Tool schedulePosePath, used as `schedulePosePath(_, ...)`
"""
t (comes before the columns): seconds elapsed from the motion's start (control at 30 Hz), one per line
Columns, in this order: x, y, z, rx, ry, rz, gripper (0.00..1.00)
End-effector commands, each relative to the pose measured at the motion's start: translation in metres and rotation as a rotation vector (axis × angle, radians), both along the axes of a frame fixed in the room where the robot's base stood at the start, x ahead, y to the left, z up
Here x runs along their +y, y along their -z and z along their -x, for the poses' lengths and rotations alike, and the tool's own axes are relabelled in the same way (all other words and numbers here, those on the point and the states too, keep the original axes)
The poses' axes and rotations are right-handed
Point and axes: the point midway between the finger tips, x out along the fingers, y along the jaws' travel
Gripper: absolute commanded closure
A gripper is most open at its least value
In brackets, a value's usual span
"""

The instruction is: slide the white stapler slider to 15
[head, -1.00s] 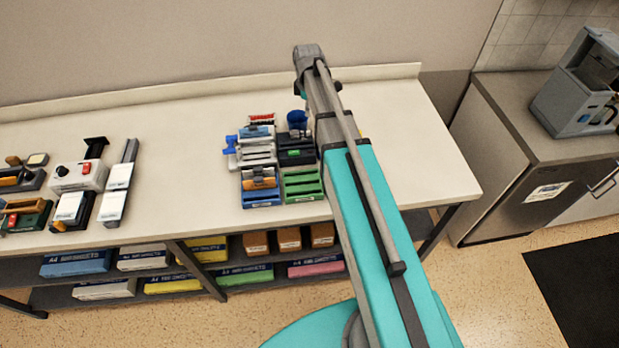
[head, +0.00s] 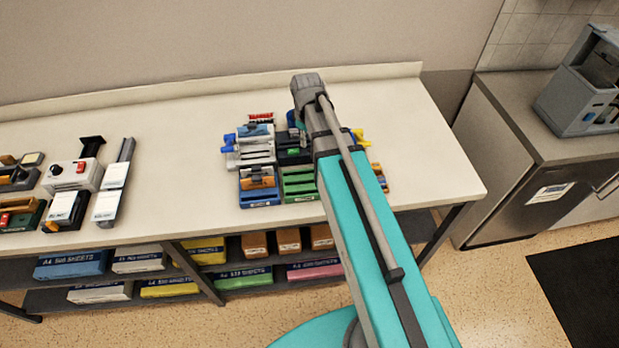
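Several small desk devices stand on the white table; I cannot tell for sure which is the white stapler, and no scale marking is readable. A white slotted unit (head: 250,154) with blue parts stands in the middle group, left of my arm. A white device with a red button (head: 72,175) and a long grey-and-white device (head: 114,182) are in the left group. My arm reaches over the middle group from the lower right, and its raised end is over the back of that group. My gripper is hidden behind the arm, and nothing shows it holding anything.
A green slotted unit (head: 299,184) and a blue-and-orange unit (head: 259,188) stand at the front of the middle group. Yellow parts (head: 359,137) show right of my arm. The table (head: 430,150) is clear at right and between the groups.

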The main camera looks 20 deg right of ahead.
Motion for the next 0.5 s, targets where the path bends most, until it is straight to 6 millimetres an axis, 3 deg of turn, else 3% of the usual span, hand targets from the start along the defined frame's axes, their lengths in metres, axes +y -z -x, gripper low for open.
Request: schedulePosePath(0.5, 0.014, 0.020, 0.059, 0.000, 0.318, 0.000, 0.66)
